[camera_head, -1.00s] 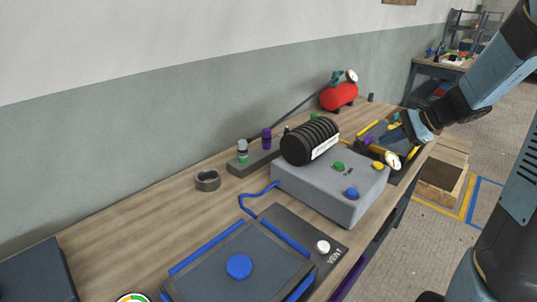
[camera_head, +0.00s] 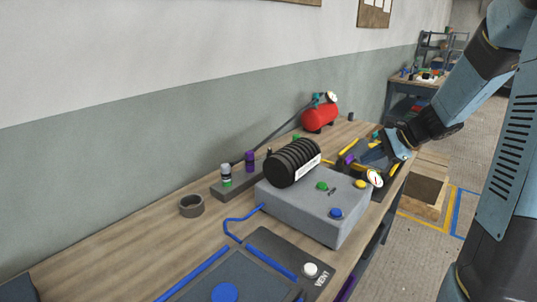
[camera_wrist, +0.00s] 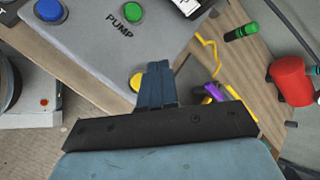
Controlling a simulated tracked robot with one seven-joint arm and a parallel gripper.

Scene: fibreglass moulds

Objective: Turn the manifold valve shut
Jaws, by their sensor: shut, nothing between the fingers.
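My gripper (camera_head: 378,153) is over the right part of the bench, past the grey pump box, close to a dark tray with yellow edges. In the wrist view its blue fingers (camera_wrist: 158,84) are together and empty, with a yellow knob (camera_wrist: 136,82) partly hidden behind them. A purple part (camera_head: 347,159) is just left of the gripper; it also shows in the wrist view (camera_wrist: 213,92), right of the fingers and apart from them in the picture. A round white gauge (camera_head: 375,178) is just below the gripper. I cannot tell for certain which part is the manifold valve.
The grey pump box (camera_head: 310,208) has green and blue buttons, with a black ribbed cylinder (camera_head: 290,162) on it. A red tank (camera_head: 320,117) stands behind. A white VENT knob (camera_head: 310,270) is on the near plate. A wooden crate (camera_head: 422,190) is on the floor to the right.

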